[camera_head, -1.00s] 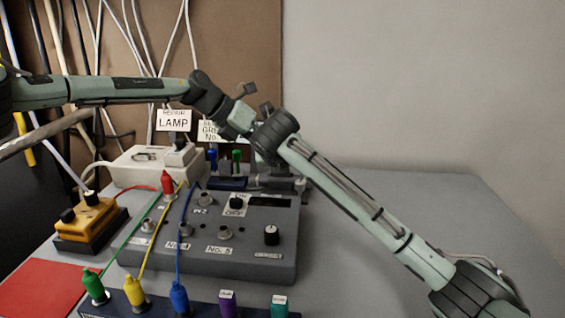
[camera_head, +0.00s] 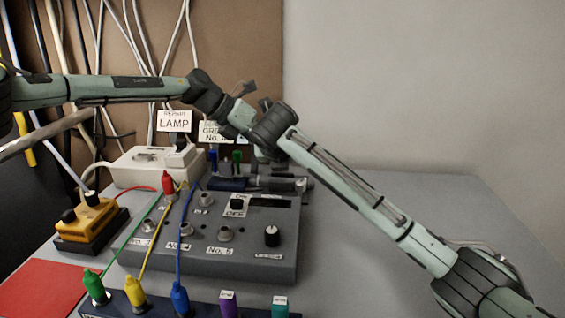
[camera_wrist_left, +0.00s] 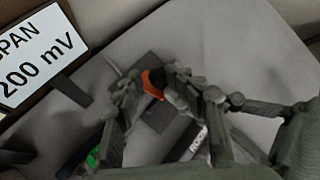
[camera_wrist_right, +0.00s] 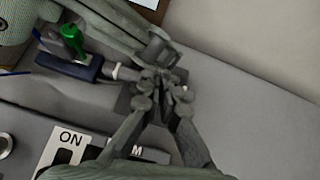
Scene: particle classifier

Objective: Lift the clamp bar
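I cannot clearly make out the clamp bar. A grey rod-like piece (camera_head: 280,184) lies behind the control box in the head view, partly under my arms. In the left wrist view an orange and black piece (camera_wrist_left: 153,82) sits between the fingertips of my left gripper (camera_wrist_left: 152,76); I cannot tell whether they touch it. My right gripper (camera_wrist_right: 162,82) has its fingertips close together over a dark base, beside the end of a pale rod (camera_wrist_right: 122,72). Whether it grips anything is hidden. In the head view both wrists meet behind the box and their fingers are mostly hidden.
The grey control box (camera_head: 255,225) with sockets and knobs stands in front of my grippers. A white lamp unit (camera_head: 135,168), a yellow block (camera_head: 88,218) and cables crowd the left. A dark strip with coloured plugs lies in front. The table (camera_head: 400,215) is clear at right.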

